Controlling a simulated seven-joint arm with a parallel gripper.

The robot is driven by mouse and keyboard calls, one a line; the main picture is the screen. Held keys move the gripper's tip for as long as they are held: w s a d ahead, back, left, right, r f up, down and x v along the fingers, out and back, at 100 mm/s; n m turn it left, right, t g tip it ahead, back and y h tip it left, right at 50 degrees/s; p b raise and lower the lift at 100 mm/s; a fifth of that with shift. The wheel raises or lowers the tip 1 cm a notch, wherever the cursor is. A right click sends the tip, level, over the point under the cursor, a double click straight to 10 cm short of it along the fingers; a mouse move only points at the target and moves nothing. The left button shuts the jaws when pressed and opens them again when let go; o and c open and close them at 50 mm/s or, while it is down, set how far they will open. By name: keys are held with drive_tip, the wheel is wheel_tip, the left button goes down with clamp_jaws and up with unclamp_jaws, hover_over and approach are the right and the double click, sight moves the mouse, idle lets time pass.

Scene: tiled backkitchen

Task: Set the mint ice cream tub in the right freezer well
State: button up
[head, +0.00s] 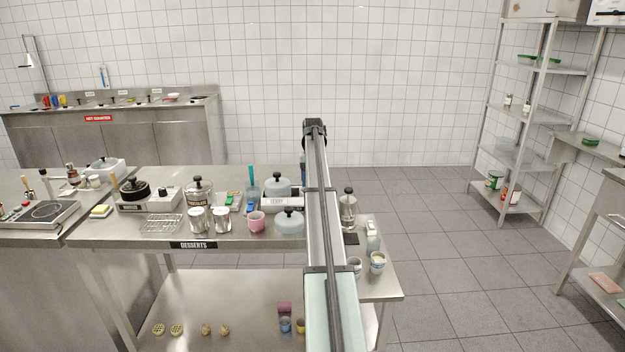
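My arm rises through the middle of the view and ends at a black joint; no gripper fingers show. I cannot make out a mint ice cream tub. Small tubs or cups, one blue (285,325) and one yellow (300,326), stand on the lower shelf beside my arm, their contents too small to tell. No freezer well can be clearly identified. Two round grey lids with black knobs, one behind (277,186) and one in front (289,222), sit on the desserts table (130,233) left of my arm. My arm hides part of this table.
The table also holds a pink cup (256,222), a wire rack (161,224) and jars. A hot counter (170,135) is at the back left, a shelf rack (515,150) at right. Floor between is clear.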

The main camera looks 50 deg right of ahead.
drive_tip(key=shift+f, duration=0.1)
drive_tip(key=o, duration=1.2)
drive_tip(key=shift+r, duration=5.5)
